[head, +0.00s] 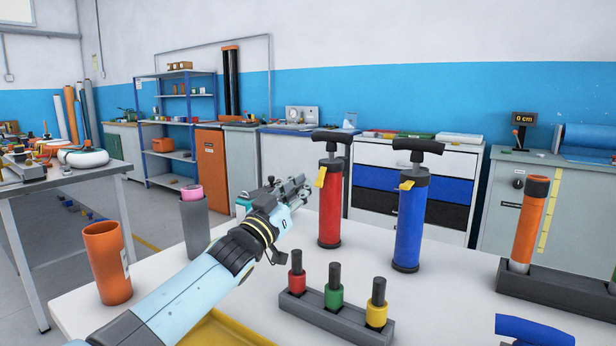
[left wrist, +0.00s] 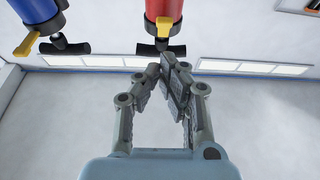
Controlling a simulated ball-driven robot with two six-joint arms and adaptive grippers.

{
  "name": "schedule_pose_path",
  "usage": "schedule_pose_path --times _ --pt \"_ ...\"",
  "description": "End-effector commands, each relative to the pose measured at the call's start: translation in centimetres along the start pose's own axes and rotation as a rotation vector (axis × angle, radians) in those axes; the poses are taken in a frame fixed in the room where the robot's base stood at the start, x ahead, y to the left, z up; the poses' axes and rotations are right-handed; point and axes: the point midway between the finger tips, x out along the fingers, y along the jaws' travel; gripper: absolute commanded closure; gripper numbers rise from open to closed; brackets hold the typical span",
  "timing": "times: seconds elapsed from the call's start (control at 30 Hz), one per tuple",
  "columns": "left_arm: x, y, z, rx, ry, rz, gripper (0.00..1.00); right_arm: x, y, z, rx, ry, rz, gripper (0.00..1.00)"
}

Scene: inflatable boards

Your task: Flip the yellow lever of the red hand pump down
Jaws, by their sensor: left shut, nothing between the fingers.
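The red hand pump (head: 331,210) stands upright on the white table with a black T-handle on top. Its yellow lever (head: 321,177) sits high on the body, on the side toward my left gripper. In the left wrist view the red pump (left wrist: 164,9) is at the top edge, cut off, with its yellow lever (left wrist: 164,25) showing. My left gripper (head: 303,187) is shut and empty, just left of the red pump near lever height. In the left wrist view the fingertips (left wrist: 165,66) are below the lever in the picture, apart from it. My right gripper is not in view.
A blue hand pump (head: 411,225) with its own yellow lever stands right of the red one. A grey rack (head: 335,320) with red, green and yellow pieces stands in front. An orange cup (head: 107,262) and grey holder (head: 194,225) are left. An orange cylinder (head: 529,225) stands right.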

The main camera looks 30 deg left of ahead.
Motion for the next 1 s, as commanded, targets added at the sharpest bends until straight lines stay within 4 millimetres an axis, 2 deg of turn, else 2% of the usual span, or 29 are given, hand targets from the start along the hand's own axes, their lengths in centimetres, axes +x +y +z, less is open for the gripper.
schedule_pose_path --times 0.03,0.2,0.4,0.6,1.0 --pt "-1.2 0.0 0.1 0.001 -0.003 0.001 1.0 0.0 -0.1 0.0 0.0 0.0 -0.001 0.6" --pt "-4.9 0.0 0.1 0.0 -0.003 0.001 1.0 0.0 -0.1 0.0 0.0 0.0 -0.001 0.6" --pt "-7.8 0.1 0.1 0.0 -0.001 0.001 1.0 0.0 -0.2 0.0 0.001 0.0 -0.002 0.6" --pt "-8.7 0.1 0.0 0.0 0.001 0.001 1.0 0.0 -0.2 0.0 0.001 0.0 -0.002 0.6" --pt "-8.7 0.1 0.0 0.0 0.0 0.001 1.0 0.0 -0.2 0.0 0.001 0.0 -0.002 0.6"
